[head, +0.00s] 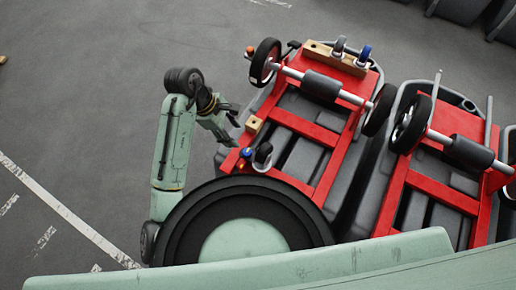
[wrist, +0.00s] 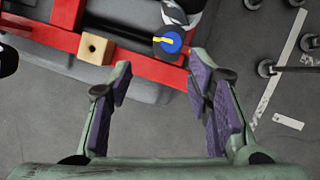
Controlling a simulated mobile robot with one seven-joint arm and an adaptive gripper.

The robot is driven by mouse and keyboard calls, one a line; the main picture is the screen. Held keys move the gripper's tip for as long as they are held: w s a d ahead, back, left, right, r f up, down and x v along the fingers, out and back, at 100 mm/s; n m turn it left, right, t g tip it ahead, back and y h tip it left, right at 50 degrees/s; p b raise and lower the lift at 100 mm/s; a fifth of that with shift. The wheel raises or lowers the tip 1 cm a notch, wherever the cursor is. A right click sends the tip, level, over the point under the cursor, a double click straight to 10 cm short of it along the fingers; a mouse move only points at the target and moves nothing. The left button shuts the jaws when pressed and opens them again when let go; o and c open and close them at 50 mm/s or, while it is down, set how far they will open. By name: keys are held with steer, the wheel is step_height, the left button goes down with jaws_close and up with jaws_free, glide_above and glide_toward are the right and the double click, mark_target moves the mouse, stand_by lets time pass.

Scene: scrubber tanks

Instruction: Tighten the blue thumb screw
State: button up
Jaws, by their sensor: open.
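A round blue thumb screw (wrist: 170,42) with a yellow stripe across its face shows in the wrist view, beside a red frame bar. In the head view a small blue part (head: 246,153), which looks like the same screw, sits at the near-left corner of the left tank's red frame. My gripper (wrist: 160,75) is open and empty, with purple pads on its fingers. The screw lies beyond the fingertips in the picture, between their lines and nearer the right finger; they look apart from it. In the head view my gripper (head: 234,127) is left of the frame.
A wooden block with a hole (wrist: 95,48) sits on the red frame (wrist: 140,66), left of the screw. A dark caster (head: 262,154) stands close to the screw. A second tank (head: 440,185) stands at right. Open floor (head: 90,110) lies left of my arm.

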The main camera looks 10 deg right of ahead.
mark_target(247, 152)
steer(key=shift+g, duration=0.3)
steer(key=x, duration=0.6)
steer(key=s+x, duration=0.1)
steer(key=x, duration=0.2)
steer(key=shift+r, duration=0.1)
steer(key=shift+c, duration=0.6)
steer(key=shift+a, duration=0.1)
jaws_close()
